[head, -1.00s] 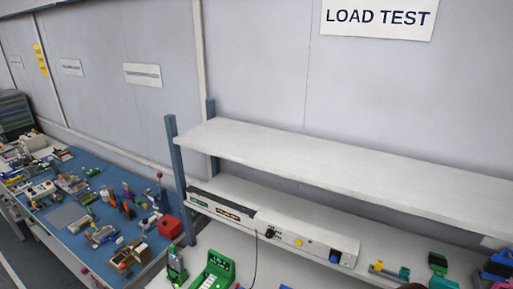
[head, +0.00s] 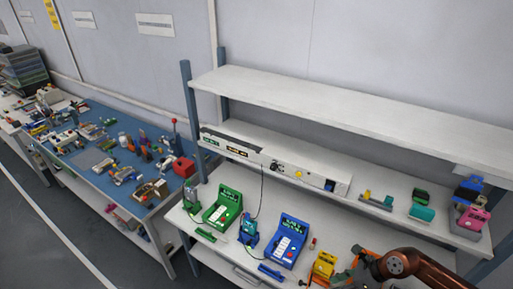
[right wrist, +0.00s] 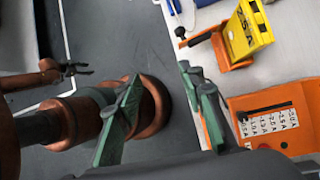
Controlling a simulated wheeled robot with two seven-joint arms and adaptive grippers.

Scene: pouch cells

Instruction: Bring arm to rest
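My right arm (head: 425,266) is copper-coloured and comes in from the lower right of the head view. Its gripper (head: 352,272) is over the bench's front part, beside a yellow device (head: 324,264). In the right wrist view its two green fingers (right wrist: 160,76) stand apart with nothing held between them. The yellow device (right wrist: 248,30) in its orange holder shows up right of the fingers there. A copper arm with a small dark claw (right wrist: 76,68), apparently my left, shows at the left of that view. Its finger state is unclear. The head view does not show it.
A white bench (head: 211,248) holds a green device (head: 222,207), a blue device (head: 287,240) and small parts. A shelf (head: 350,106) runs above it. An orange panel (right wrist: 280,114) lies near the right fingers. Grey floor (right wrist: 165,120) shows below them.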

